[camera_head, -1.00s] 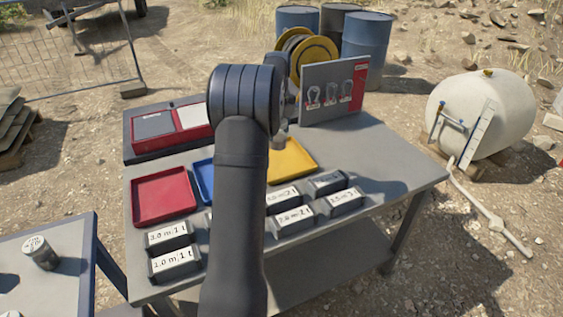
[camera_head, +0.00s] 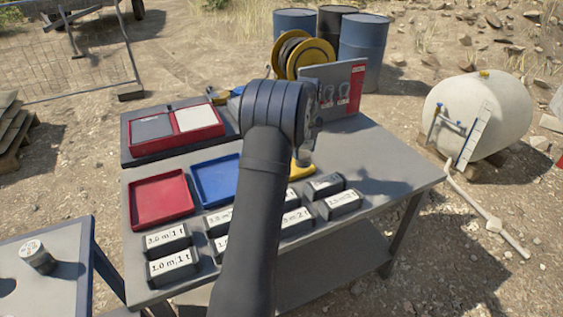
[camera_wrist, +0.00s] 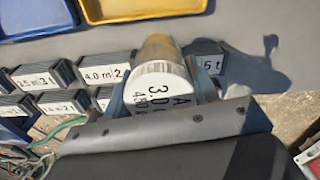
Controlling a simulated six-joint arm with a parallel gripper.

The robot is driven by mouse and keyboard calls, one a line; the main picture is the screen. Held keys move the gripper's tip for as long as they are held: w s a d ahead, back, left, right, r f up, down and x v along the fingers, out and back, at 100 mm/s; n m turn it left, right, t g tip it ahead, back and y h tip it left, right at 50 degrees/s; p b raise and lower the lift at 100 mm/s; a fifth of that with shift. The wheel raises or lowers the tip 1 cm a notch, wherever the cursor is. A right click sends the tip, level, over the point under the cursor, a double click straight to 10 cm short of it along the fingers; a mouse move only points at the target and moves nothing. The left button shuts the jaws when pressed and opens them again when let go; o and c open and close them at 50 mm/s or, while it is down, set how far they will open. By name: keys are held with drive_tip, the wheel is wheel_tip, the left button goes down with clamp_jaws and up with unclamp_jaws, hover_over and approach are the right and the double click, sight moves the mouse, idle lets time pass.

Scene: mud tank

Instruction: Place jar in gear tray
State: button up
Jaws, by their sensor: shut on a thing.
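My gripper (camera_wrist: 180,95) is shut on a jar (camera_wrist: 164,84), a cylinder with a white printed lid and a tan side. In the wrist view the jar is over the grey tabletop, close to the labelled blocks and below the yellow tray. In the head view my arm hides most of the gripper and jar. A red tray (camera_head: 161,200) and a blue tray (camera_head: 216,180) lie on the table, apparently empty. The yellow tray (camera_wrist: 128,9) is mostly hidden behind my arm in the head view. I cannot tell which is the gear tray.
Several labelled grey blocks (camera_head: 172,266) stand along the table's front. A red case (camera_head: 180,131) and an upright board (camera_head: 350,78) stand at the back. A similar can (camera_head: 36,256) stands on the left side table. The table's right end (camera_head: 395,170) is clear.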

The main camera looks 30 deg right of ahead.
drive_tip(key=shift+w+a+f, duration=0.65)
drive_tip(key=shift+w+f, duration=0.65)
drive_tip(key=shift+f, duration=0.2)
drive_tip(key=shift+w+a+f, duration=0.7)
drive_tip(key=shift+w+f, duration=0.65)
drive_tip(key=shift+f, duration=0.2)
drive_tip(key=shift+w+a+f, duration=0.65)
drive_tip(key=shift+w+f, duration=0.65)
drive_tip(key=shift+f, duration=0.2)
drive_tip(key=shift+f, duration=0.2)
drive_tip(key=o, duration=1.3)
wheel_tip(320, 180, up, 12)
drive_tip(key=shift+r, duration=0.15)
